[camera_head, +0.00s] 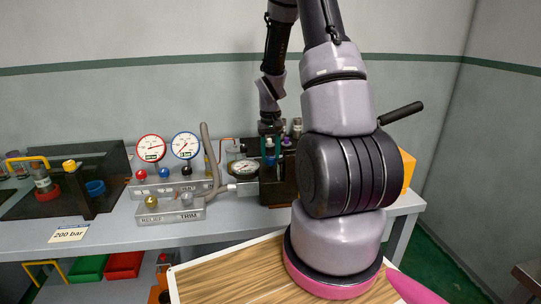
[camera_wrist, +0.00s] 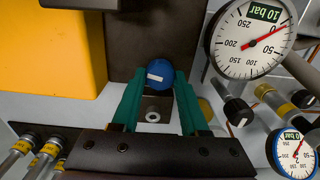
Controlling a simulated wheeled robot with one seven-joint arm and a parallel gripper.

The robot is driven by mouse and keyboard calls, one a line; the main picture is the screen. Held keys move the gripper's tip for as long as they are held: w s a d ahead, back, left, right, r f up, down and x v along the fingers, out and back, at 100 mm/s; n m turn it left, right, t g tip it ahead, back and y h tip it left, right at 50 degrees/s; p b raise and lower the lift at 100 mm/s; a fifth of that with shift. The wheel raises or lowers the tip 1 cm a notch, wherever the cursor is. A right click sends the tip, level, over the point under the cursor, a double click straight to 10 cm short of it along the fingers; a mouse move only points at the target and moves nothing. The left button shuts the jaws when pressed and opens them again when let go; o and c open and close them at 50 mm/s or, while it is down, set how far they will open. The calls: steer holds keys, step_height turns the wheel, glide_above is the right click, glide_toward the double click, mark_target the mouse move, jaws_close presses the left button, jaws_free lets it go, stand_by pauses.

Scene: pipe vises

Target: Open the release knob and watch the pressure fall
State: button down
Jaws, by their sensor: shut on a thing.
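A round blue knob with a white stripe (camera_wrist: 159,75) sits between the teal fingers of my gripper (camera_wrist: 158,98), which is shut on it. In the head view my gripper (camera_head: 269,150) is at the dark pump block, and my arm hides part of that area. Whether the knob is turned open cannot be told. The pump's round gauge (camera_head: 244,168) is left of my gripper; in the wrist view the large gauge (camera_wrist: 250,40) has a red needle and a label reading 10 bar. A blue-rimmed gauge (camera_wrist: 295,153) there is labelled 0 bar.
A red-rimmed gauge (camera_head: 151,148) and another gauge (camera_head: 186,145) stand on a valve panel to the left. A lower block (camera_head: 170,210) has two knobs. A "200 bar" card (camera_head: 70,233) lies on the bench. A yellow box (camera_wrist: 50,60) is close beside my gripper.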

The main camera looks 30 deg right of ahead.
steer(key=shift+c, duration=2.1)
jaws_free()
steer(key=shift+r, duration=0.1)
step_height(320, 180, up, 11)
steer(key=shift+f, duration=0.2)
step_height(320, 180, up, 14)
steer(key=t, duration=0.3)
glide_above(270, 158)
steer(key=s+a, duration=0.6)
steer(key=a, duration=0.1)
steer(key=s+a+r+t+y, duration=0.1)
steer(key=s+a+r+t, duration=0.1)
steer(key=s, duration=0.4)
steer(key=s+a+r+t+y, duration=0.1)
steer(key=s+a+r+t, duration=0.1)
steer(key=s+a+r, duration=0.2)
steer(key=s+r, duration=0.2)
steer(key=s, duration=0.1)
steer(key=shift+s+m, duration=0.2)
steer(key=shift+m, duration=0.2)
